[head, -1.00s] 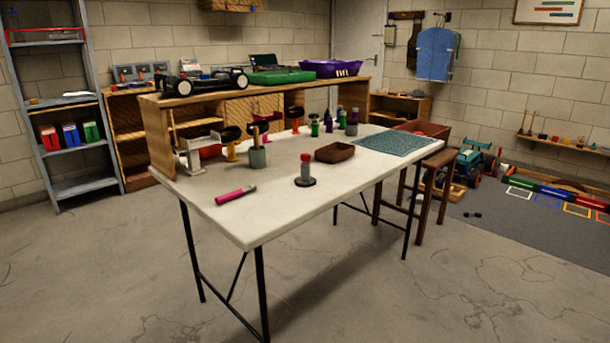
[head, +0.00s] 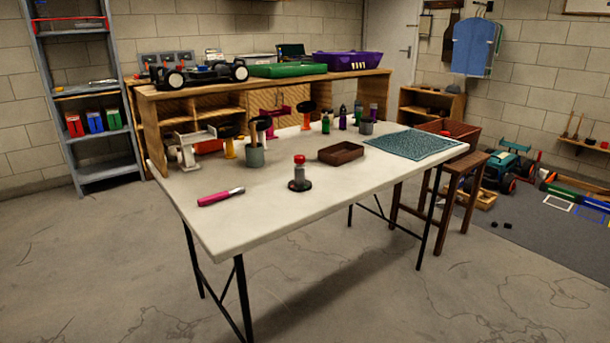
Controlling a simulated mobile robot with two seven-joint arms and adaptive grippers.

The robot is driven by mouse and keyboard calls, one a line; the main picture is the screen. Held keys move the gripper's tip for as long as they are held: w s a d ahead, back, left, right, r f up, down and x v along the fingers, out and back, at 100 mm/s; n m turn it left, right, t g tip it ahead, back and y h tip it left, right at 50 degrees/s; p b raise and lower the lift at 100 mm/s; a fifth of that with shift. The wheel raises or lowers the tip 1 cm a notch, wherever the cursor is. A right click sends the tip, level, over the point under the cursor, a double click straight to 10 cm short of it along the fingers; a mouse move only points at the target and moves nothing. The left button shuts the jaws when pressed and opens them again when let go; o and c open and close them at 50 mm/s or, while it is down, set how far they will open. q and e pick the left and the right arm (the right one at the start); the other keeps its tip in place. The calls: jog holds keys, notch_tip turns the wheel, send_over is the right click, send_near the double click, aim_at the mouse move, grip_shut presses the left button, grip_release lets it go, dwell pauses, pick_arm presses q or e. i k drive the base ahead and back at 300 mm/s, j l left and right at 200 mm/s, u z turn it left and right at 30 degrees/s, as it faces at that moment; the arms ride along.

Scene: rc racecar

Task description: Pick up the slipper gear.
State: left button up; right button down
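I cannot make out for sure which thing is the slipper gear. A dark round disc base with a grey post and red top (head: 300,175) stands upright on the near middle of the white table (head: 262,222); whether a gear is part of it is too small to tell. A shallow brown tray (head: 341,153) lies behind it to the right, and I cannot see small parts in it. Neither of my grippers is in view.
A pink and grey tool (head: 221,196) lies near the table's left front edge. A wooden stool (head: 470,162) stands at the table's right. The floor in front is clear.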

aim_at(299, 184)
jog(key=i+l+u, duration=0.1)
jog(key=l, duration=0.35)
jog(key=i+l+u, duration=0.15)
jog(key=l, duration=0.3)
jog(key=i+l+u, duration=0.1)
jog(key=l, duration=0.35)
jog(key=i+l+u, duration=0.1)
jog(key=l, duration=0.35)
jog(key=i+l+u, duration=0.15)
jog(key=l, duration=0.35)
